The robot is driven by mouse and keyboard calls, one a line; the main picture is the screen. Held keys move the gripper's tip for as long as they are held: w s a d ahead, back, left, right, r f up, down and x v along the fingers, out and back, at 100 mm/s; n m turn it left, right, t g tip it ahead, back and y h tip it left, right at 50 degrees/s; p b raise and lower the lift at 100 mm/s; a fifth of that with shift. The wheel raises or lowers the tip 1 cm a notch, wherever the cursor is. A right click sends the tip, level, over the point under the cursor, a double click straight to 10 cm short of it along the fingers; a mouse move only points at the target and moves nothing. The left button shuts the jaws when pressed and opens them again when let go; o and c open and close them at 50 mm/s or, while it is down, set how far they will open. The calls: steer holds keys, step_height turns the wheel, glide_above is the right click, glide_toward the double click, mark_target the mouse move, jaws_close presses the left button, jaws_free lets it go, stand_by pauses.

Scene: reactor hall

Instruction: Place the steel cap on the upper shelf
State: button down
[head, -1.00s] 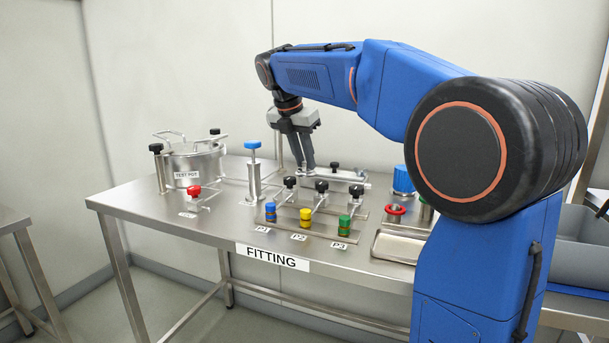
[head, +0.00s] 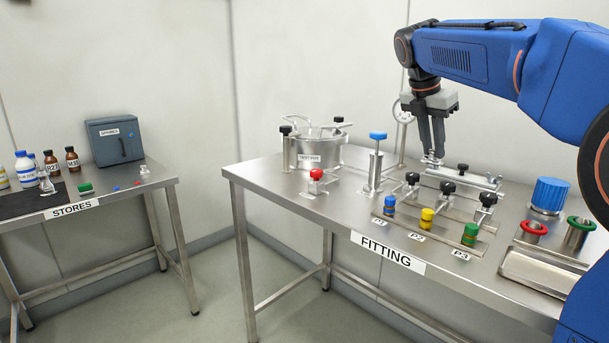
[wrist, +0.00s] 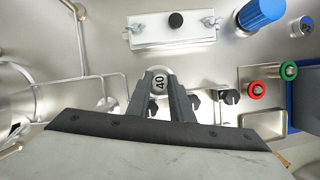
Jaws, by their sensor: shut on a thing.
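My gripper (head: 433,152) is above the far side of the fitting table, pointing down. In the wrist view my gripper (wrist: 160,95) is shut on a small round grey piece marked 40 (wrist: 159,80), which looks like the steel cap. Its top faces the camera between the fingertips. In the head view the piece is too small to make out clearly. No upper shelf shows in either view.
The fitting table (head: 335,212) carries a test pot (head: 315,150), a blue-topped pump (head: 376,160), several valves and a blue cylinder (head: 549,194). The stores table (head: 120,196), with bottles and a grey cabinet (head: 114,139), stands left. Open floor lies between the tables.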

steer(key=shift+d, duration=0.1)
stand_by(0.4)
steer(key=shift+d, duration=0.35)
steer(key=shift+s+x, duration=0.3)
steer(key=shift+x, duration=1.4)
steer(key=shift+s+x, duration=0.35)
steer(key=shift+x, duration=1.3)
steer(key=shift+s+x, duration=0.3)
steer(key=shift+x, duration=1.4)
steer(key=shift+f, duration=0.25)
steer(key=c, duration=1.6)
jaws_free()
steer(key=shift+o, duration=0.2)
